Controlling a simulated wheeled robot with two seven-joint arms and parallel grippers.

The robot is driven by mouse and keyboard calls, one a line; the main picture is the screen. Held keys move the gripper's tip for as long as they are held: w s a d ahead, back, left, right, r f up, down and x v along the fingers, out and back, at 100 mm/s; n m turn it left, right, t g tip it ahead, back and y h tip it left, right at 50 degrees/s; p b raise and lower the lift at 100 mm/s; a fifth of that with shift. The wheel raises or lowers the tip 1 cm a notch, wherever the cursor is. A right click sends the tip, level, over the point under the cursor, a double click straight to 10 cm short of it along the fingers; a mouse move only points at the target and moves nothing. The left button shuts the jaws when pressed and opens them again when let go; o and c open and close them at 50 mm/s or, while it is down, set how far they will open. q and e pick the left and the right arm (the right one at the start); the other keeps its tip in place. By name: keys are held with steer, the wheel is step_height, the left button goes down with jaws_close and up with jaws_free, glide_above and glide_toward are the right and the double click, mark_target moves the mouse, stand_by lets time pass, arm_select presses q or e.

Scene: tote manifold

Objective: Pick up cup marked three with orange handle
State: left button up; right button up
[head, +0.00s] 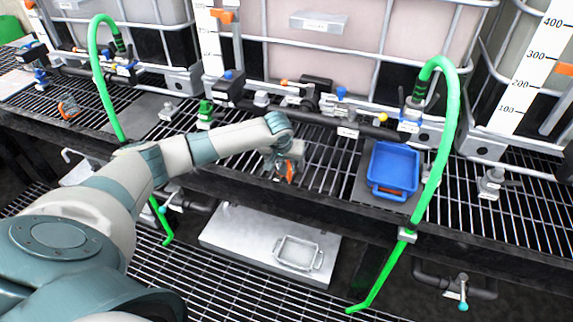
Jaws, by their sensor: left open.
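My left arm reaches from the left to the grated shelf, and its gripper (282,160) is low over the grating in the middle of the head view. The gripper is open. A small orange part (290,171), which looks like a cup handle, shows right at the gripper. The rest of that object is mostly hidden by the gripper, and I cannot read a mark on it. Another small clear object with orange (69,106) stands on the grating at the far left. My right gripper is not in view.
A blue tray (394,168) sits on the shelf to the right of my gripper. Green hoses (448,130) hang over the shelf edge on both sides. Pipes and valves (340,110) run behind, in front of large caged tanks (355,50).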

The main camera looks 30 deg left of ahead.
arm_select(q)
steer(key=shift+c, duration=0.3)
steer(key=c, duration=1)
steer(key=shift+c, duration=0.4)
